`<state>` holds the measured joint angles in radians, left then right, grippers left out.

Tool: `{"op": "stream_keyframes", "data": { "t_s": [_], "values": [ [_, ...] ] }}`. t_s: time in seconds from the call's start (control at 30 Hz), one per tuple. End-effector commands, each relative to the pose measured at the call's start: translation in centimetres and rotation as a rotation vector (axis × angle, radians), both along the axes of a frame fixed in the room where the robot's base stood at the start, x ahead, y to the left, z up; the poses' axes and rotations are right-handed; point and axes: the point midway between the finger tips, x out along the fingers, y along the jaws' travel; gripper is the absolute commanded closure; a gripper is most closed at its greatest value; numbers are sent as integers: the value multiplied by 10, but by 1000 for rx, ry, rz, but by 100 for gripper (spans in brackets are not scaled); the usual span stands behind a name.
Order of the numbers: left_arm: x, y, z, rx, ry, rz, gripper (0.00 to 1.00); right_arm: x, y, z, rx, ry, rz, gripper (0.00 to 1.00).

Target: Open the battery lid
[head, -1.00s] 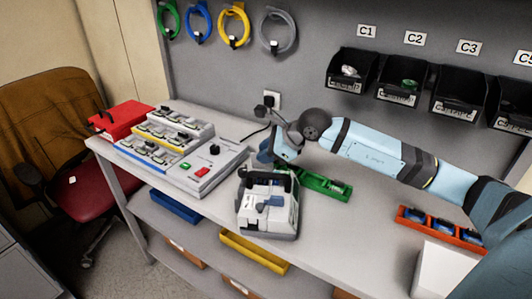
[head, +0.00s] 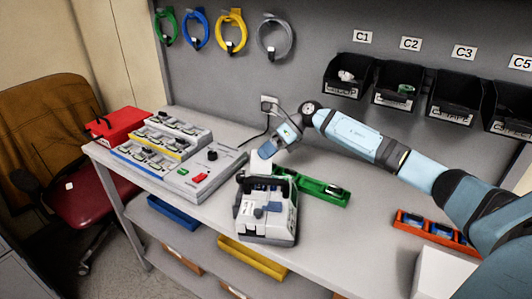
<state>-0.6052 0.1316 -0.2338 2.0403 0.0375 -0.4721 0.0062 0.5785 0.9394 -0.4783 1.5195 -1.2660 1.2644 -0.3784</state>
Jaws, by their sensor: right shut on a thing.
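The infusion pump (head: 267,225), a white and grey box with a dark handle, stands on the bench near its front edge. My right gripper (head: 266,155) is behind the pump, at its far side, and comes in from the right. It is shut on a small white piece (head: 261,166), which looks like the battery lid. The piece is partly hidden by the gripper, and I cannot tell whether it still touches the pump. The pump's far side is hidden from this view. My left gripper is not in view.
A grey test console (head: 190,178) and a red box (head: 117,123) stand on the left. A green tray (head: 322,192) lies right of the pump, and an orange tray (head: 431,229) farther right. The bench (head: 364,211) is clear between the trays. Black bins hang on the wall.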

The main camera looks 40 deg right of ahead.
Motion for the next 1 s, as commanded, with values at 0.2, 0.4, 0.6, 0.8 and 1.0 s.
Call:
{"op": "stream_keyframes", "data": {
  "t_s": [0.2, 0.4, 0.6, 0.8, 1.0],
  "values": [
    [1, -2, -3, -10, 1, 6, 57, 4, -3, -10, 85, 92, 2, 98],
    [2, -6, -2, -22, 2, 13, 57, 5, -5, -14, 127, 138, 2, 98],
    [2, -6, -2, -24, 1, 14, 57, 5, -5, -15, 143, 154, 3, 99],
    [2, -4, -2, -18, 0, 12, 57, 5, -5, -15, 144, 156, 4, 98],
    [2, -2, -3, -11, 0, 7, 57, 5, -5, -15, 143, 155, 4, 63]
  ]
}}
